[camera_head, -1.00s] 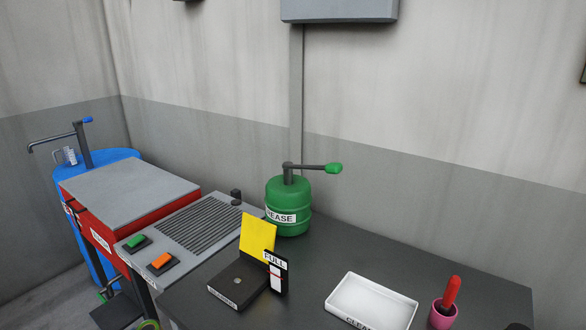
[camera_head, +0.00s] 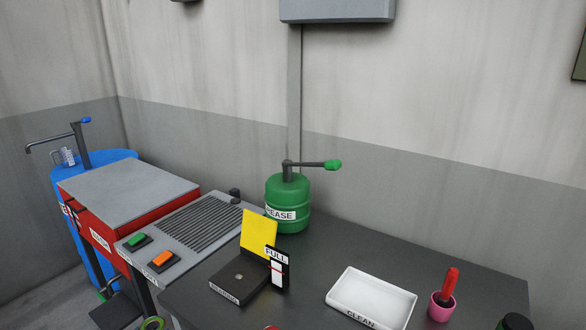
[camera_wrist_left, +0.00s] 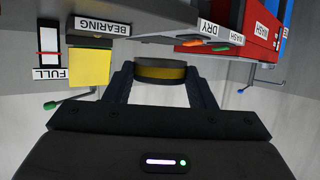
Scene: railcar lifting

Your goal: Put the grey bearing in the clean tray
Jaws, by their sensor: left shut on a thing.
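In the left wrist view, my left gripper (camera_wrist_left: 164,82) is shut on a round part with a dark grey rim and a dull yellow band, the bearing (camera_wrist_left: 160,73). In the head view a yellow-green ring (camera_head: 152,323) shows at the bottom edge by the bench; I cannot tell surely if it is the same part. The white clean tray (camera_head: 372,297) stands on the dark bench at the front right, and its visible inside is empty. My right gripper is not in view.
The black bearing stand (camera_head: 238,282) with its yellow plate and FULL gauge (camera_head: 277,270) stands left of the tray. The green grease pump (camera_head: 288,204) is behind. A pink cup (camera_head: 441,308) holding a red-handled tool stands right of the tray. The dry station (camera_head: 190,232) is at the left.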

